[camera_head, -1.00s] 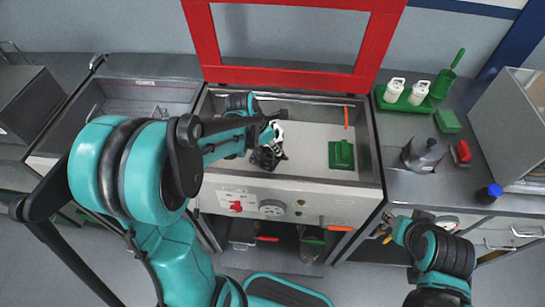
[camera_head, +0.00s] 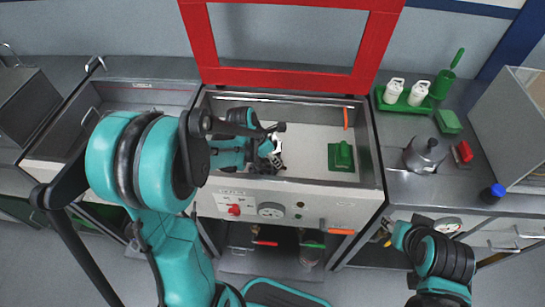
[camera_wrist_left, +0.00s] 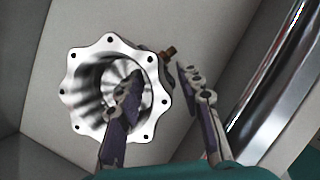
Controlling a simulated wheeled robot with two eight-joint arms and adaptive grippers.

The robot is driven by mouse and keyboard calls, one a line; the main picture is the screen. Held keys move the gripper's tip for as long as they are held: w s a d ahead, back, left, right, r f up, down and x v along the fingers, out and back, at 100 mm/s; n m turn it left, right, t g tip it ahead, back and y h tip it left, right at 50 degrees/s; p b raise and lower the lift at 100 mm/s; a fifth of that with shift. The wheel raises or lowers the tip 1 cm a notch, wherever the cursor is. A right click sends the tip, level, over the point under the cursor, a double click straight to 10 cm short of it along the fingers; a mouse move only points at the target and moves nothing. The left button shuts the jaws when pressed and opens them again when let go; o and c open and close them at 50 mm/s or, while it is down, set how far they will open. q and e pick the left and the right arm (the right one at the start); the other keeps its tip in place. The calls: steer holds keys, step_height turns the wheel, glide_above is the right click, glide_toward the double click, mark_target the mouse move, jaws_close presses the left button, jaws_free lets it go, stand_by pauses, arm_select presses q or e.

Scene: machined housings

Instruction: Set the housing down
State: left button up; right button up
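The housing (camera_wrist_left: 88,62) is a silver machined part with a scalloped, bolt-holed flange and a round bore, and a brass fitting shows at its side. In the left wrist view it stands on the pale basin floor with its bore facing the camera. My left gripper (camera_wrist_left: 160,76) is open, its fingers apart on either side of the housing's rim: one over the bore, one outside near the fitting. I cannot tell if either finger touches. In the head view my left gripper (camera_head: 274,146) is inside the basin and mostly hides the housing. My right gripper (camera_head: 390,236) is low at the right, its fingers too small to read.
The basin (camera_head: 375,150) has raised walls and a red frame (camera_head: 290,77) behind. A green block (camera_head: 341,157) lies in its right part. The right counter holds a grey pot (camera_head: 425,152), a green tray with white bottles (camera_head: 394,92) and a blue-capped container (camera_head: 493,192).

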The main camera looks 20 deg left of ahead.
arm_select(q)
steer(key=shift+r, duration=0.1)
steer(key=shift+r, duration=0.3)
steer(key=p+v, duration=0.5)
steer(key=v, duration=0.6)
steer(key=s+d+r+m+t+y, duration=0.1)
steer(key=s+m, duration=0.5)
steer(key=m, duration=0.8)
steer(key=s+d+r+m+t+y, duration=0.1)
steer(key=s+d+r+m, duration=0.3)
steer(key=m, duration=1)
steer(key=s+t, duration=0.1)
steer(key=s, duration=0.2)
steer(key=shift+r+t+y, duration=0.25)
steer(key=shift+t+y, duration=0.05)
steer(key=shift+d, duration=0.1)
steer(key=shift+f+b, duration=0.45)
steer(key=shift+b, duration=0.15)
